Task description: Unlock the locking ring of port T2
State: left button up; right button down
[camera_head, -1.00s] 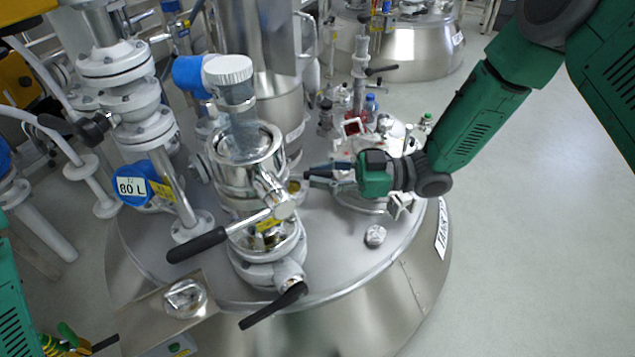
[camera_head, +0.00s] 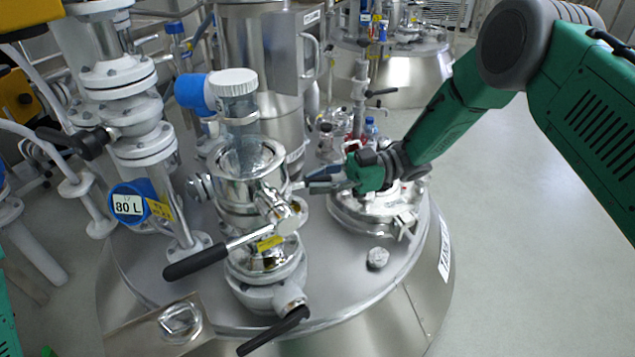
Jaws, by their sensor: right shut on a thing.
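The gripped part is small and mostly hidden between the fingertips. A black-handled lever (camera_head: 194,263) sticks out lower left. Of my left arm only small bits show at the lower left edge.
A second black handle (camera_head: 272,332) points lower left below the port. A round steel hatch (camera_head: 372,216) lies right of the port, under my right arm. White flanged pipes (camera_head: 140,120) crowd the left. A steel plate with a handle (camera_head: 160,325) is front left.

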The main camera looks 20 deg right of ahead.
jog(key=c, duration=1.6)
grip_release()
jog(key=shift+w, duration=0.2)
jog(key=shift+o, duration=0.2)
jog(key=shift+a, duration=0.1)
jog(key=shift+d, duration=0.2)
jog(key=d, duration=1.1)
jog(key=shift+w+d, duration=0.3)
jog(key=shift+d, duration=0.05)
jog(key=shift+f, duration=0.1)
